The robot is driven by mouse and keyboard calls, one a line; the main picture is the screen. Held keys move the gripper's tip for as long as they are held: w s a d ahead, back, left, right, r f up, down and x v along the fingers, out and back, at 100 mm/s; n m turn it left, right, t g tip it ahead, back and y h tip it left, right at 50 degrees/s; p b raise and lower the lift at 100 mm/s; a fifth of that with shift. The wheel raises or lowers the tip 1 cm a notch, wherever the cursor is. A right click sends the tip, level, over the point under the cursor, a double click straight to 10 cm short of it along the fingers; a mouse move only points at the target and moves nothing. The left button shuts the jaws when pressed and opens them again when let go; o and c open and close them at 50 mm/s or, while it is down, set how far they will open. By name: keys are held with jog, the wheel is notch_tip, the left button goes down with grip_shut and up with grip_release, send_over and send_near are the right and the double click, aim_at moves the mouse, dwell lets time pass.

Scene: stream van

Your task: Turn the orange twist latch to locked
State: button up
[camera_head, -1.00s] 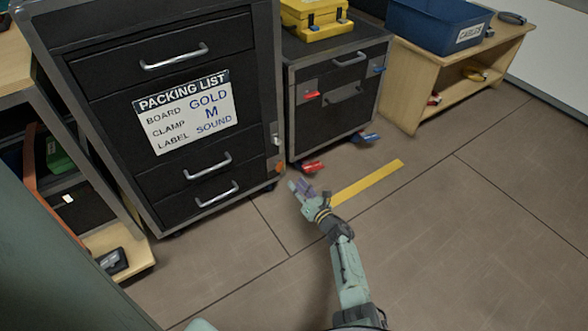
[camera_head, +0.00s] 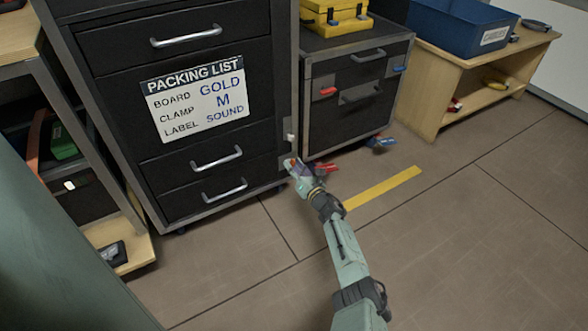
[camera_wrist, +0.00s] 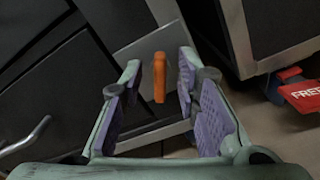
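The orange twist latch (camera_wrist: 159,77) sits on a grey plate at the corner of the black drawer cabinet (camera_head: 110,115). In the wrist view it is a narrow bar, close to upright in the picture, seen between my fingertips and a little beyond them. My gripper (camera_wrist: 161,95) is open, with purple pads on either side of the latch's line and no visible contact. In the head view my gripper (camera_head: 294,166) is at the cabinet's lower right edge and hides most of the latch.
A smaller black cabinet (camera_head: 350,125) with red and blue levers stands just right of the latch. A yellow floor strip (camera_head: 385,188) lies on open floor to the right.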

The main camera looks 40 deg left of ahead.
grip_shut()
dwell(0.4)
jog(key=shift+w+m, duration=0.1)
jog(key=shift+m, duration=0.3)
jog(key=m+b, duration=0.1)
jog(key=m, duration=0.4)
jog(key=shift+w+m, duration=0.1)
jog(key=shift+m, duration=0.2)
jog(key=m, duration=0.5)
jog(key=shift+m, duration=0.4)
jog(key=shift+r, duration=0.1)
grip_release()
jog(key=shift+a, duration=0.1)
